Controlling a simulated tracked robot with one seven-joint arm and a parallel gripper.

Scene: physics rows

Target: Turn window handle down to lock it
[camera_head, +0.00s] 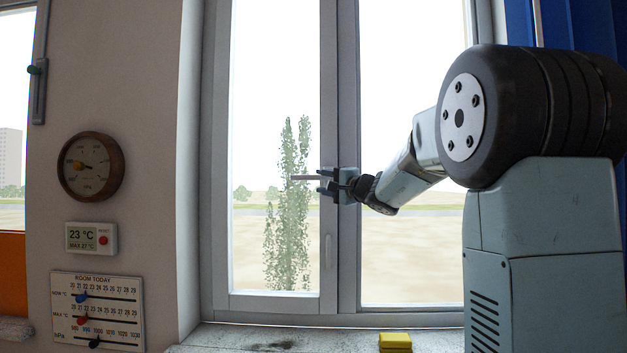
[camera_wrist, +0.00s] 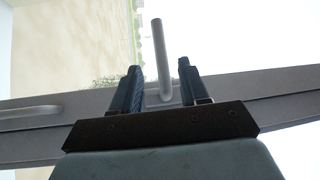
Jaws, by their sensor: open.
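The window handle (camera_head: 303,178) is a grey bar on the middle frame of the window. It points left, about level, in the head view. In the wrist view the handle (camera_wrist: 160,50) stands between the two fingers, with a visible gap on each side. My gripper (camera_head: 325,181) is open around the handle near its base; it also shows in the wrist view (camera_wrist: 160,68). The base of the handle is partly hidden by my gripper.
A small vertical grip (camera_head: 328,252) is lower on the sash. A yellow block (camera_head: 395,342) lies on the sill (camera_head: 270,340). A round gauge (camera_head: 91,166), a thermostat (camera_head: 90,238) and a slider panel (camera_head: 97,311) are on the left wall. A blue curtain (camera_head: 520,25) hangs right.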

